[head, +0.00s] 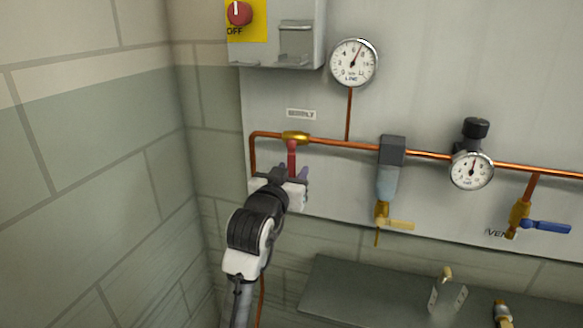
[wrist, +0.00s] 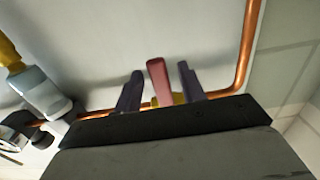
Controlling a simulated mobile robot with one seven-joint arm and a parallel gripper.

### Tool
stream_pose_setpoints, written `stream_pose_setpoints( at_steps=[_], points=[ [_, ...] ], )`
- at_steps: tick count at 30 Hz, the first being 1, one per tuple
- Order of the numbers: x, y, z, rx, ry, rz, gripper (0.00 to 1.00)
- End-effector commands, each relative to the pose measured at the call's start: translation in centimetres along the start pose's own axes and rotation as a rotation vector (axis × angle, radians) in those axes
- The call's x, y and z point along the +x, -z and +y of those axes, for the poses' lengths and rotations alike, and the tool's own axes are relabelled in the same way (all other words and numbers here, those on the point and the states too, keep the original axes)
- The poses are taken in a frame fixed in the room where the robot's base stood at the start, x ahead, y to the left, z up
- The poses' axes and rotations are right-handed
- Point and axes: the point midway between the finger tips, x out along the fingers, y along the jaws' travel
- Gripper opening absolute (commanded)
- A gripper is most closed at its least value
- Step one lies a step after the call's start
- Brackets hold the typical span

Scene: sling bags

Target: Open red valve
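The red valve is a red lever handle (head: 292,157) on a brass body (head: 296,137) in the copper pipe, under the "SUPPLY" label. The handle hangs straight down, across the pipe. My gripper (head: 291,175) is at the lower part of the handle. In the wrist view the red handle (wrist: 158,80) stands between the two dark fingers of my gripper (wrist: 160,86), with a gap on each side, so the gripper is open. The handle's lower end is hidden by my gripper in the head view.
The copper pipe (head: 350,145) runs along the panel past a line gauge (head: 353,63), a filter (head: 389,180) with a yellow lever, a regulator gauge (head: 471,170) and a blue vent lever (head: 547,226). A switch box (head: 275,45) hangs above. A block wall (head: 90,190) is close at left.

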Motion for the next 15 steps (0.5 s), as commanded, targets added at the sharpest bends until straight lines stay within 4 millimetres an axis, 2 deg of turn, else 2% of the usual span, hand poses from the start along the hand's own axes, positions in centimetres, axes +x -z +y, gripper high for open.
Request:
stream_pose_setpoints(
  at_steps=[11, 15],
  points=[
    [0.65, -0.02, -0.03, 0.0, 0.001, 0.001, 0.4],
    [0.63, -0.01, -0.04, 0.0, 0.001, 0.001, 0.23]
  ],
)
